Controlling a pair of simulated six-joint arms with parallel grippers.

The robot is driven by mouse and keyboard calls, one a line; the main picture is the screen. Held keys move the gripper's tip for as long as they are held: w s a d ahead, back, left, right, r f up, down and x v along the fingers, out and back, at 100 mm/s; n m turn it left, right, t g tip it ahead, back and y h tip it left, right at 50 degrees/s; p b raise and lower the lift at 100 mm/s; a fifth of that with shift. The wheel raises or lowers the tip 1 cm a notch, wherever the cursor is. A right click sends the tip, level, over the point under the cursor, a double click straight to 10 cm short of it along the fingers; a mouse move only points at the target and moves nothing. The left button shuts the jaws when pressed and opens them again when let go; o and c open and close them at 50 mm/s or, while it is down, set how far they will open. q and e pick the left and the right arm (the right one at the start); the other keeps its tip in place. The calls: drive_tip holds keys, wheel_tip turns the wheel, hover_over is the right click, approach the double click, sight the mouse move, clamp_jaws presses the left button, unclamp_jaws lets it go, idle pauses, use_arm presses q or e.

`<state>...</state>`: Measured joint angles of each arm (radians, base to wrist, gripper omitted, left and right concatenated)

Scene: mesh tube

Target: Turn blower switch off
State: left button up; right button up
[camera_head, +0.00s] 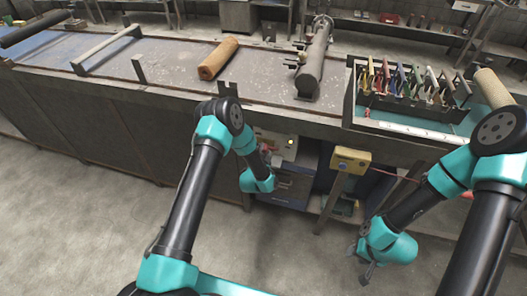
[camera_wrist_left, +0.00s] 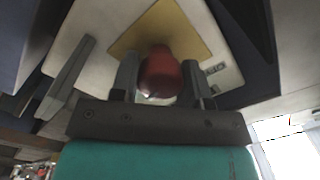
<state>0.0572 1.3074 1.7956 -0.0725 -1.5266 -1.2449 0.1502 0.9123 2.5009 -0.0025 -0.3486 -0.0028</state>
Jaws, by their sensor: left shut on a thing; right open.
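A red switch knob (camera_wrist_left: 162,74) stands on a yellow square plate (camera_wrist_left: 150,32) on a pale panel in the left wrist view. My left gripper (camera_wrist_left: 158,84) has one finger on each side of the knob and is shut on it. In the head view, my left gripper (camera_head: 267,156) is at the control panel (camera_head: 288,145) under the bench's front edge, and my wrist hides much of the panel. My right gripper (camera_head: 366,268) is open and empty, low at the right, apart from the panel.
A yellow box (camera_head: 350,161) is mounted on the bench front right of the panel. The bench holds a brown mesh roll (camera_head: 218,58), a grey cylinder (camera_head: 314,62) and a tool rack (camera_head: 405,83). A metal handle (camera_wrist_left: 66,76) stands left of the knob. Floor in front is clear.

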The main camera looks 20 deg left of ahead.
use_arm(q)
drive_tip(key=shift+c, duration=0.6)
drive_tip(key=shift+n, duration=0.3)
drive_tip(key=n, duration=0.8)
drive_tip(key=shift+n, duration=0.3)
drive_tip(key=n, duration=0.4)
drive_tip(key=shift+n, duration=0.3)
drive_tip(key=n, duration=0.4)
drive_tip(key=shift+a+r, duration=0.1)
